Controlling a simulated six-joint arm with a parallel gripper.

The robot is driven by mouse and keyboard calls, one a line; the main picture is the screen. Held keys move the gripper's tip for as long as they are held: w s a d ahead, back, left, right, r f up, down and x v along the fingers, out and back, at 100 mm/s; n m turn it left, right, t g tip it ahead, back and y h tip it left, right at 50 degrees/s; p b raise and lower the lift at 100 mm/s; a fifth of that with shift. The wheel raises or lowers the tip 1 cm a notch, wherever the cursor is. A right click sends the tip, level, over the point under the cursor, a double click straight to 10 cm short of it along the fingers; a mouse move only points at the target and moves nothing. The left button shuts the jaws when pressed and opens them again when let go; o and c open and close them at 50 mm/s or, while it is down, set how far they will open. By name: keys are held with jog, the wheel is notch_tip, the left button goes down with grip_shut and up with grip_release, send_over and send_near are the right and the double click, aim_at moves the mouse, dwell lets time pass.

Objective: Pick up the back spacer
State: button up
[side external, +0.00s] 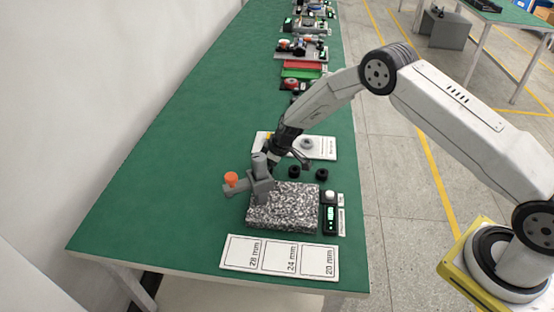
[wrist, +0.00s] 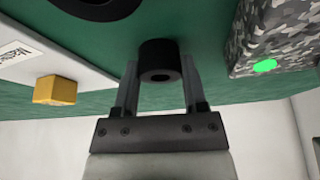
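Two short black spacers stand on the green table in the side view, a left one (side external: 294,171) and a right one (side external: 321,174). My gripper (side external: 306,161) is low beside and above them, close to the white card. In the wrist view, one black spacer (wrist: 160,60) with a hole in its face shows between the two fingertips of my gripper (wrist: 160,72). The fingers are apart, one on each side of it, with little room to spare. Whether they touch it is unclear. Another larger-looking black ring (wrist: 95,6) is cut off at the top left.
A speckled granite block (side external: 284,206) stands in front, with a grey stand holding an orange knob (side external: 231,179). A small display unit (side external: 331,213) is at its right. A white card (side external: 322,149) lies behind the spacers. Size-marked cards (side external: 280,258) lie at the front edge.

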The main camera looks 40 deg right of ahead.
grip_shut()
jog(key=shift+r, duration=0.2)
jog(key=shift+r, duration=1.35)
jog(key=s+d+r, duration=0.1)
jog(key=s+r, duration=0.9)
jog(key=s, duration=0.4)
jog(key=shift+a+f, duration=0.1)
jog(key=shift+f, duration=0.05)
